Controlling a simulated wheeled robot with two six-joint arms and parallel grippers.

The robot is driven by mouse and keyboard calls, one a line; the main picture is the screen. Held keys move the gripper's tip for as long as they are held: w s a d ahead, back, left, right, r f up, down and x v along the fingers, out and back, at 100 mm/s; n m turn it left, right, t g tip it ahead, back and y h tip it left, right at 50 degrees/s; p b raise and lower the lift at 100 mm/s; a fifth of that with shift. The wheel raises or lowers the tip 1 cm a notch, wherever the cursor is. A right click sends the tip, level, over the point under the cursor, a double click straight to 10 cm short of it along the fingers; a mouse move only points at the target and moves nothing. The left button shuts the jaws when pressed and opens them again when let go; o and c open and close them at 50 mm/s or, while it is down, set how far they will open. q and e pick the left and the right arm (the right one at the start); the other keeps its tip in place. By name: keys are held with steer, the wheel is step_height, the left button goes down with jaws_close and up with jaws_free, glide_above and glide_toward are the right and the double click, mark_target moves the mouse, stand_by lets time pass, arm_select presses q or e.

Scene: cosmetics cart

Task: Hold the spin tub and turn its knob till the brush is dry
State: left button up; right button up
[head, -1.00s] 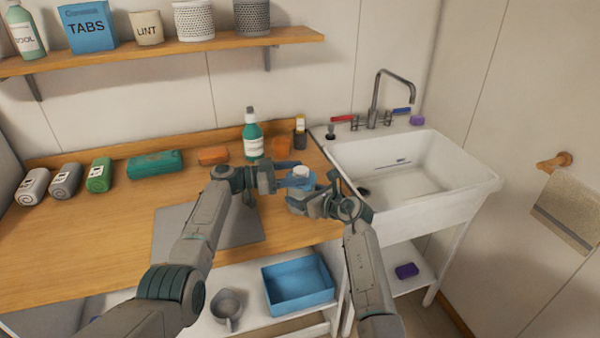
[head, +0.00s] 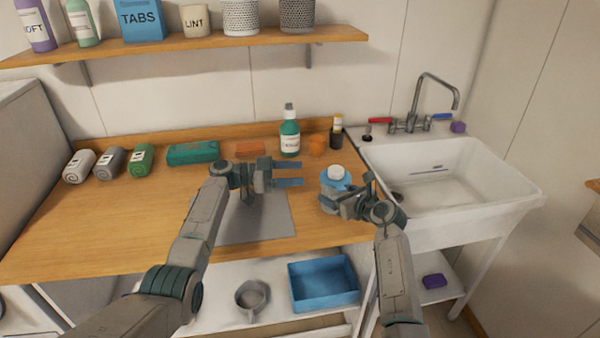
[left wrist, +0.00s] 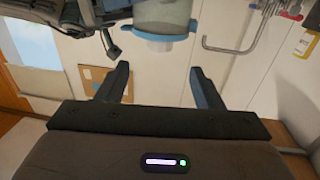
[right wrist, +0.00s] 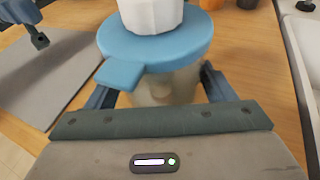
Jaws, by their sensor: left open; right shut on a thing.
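The spin tub has a blue lid (head: 335,175) with a side tab and a white knob (head: 337,171) on top. It is upright near the counter's right end. My right gripper (head: 345,203) is shut around its clear body (right wrist: 165,88). A dim brownish shape shows through the wall; I cannot tell if it is the brush. My left gripper (head: 301,175) is open and empty, left of the tub, its fingers pointing at it with a gap. In the left wrist view the lid (left wrist: 155,40) is beyond the fingertips.
A grey mat (head: 262,222) lies left of the tub. A green bottle (head: 290,138), an orange cup (head: 317,145) and a dark bottle (head: 336,135) stand behind. The white sink (head: 520,195) is to the right. Rolled towels (head: 108,163) lie far left.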

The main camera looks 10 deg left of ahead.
arm_select(q)
steer(key=d+n+t, duration=0.1)
steer(key=s+d+n+t+y, duration=0.1)
steer(key=d+t, duration=0.1)
steer(key=d+n+t+y, duration=0.1)
steer(key=d, duration=0.1)
steer(key=shift+s+d+f, duration=0.15)
steer(key=shift+s+d, duration=0.1)
steer(key=shift+s, duration=0.05)
steer(key=n+t+y, duration=0.6)
steer(key=t, duration=0.2)
glide_toward(331, 173)
steer(key=x, duration=1.2)
steer(key=shift+d, duration=0.15)
steer(key=shift+c, duration=0.2)
steer(key=c, duration=0.9)
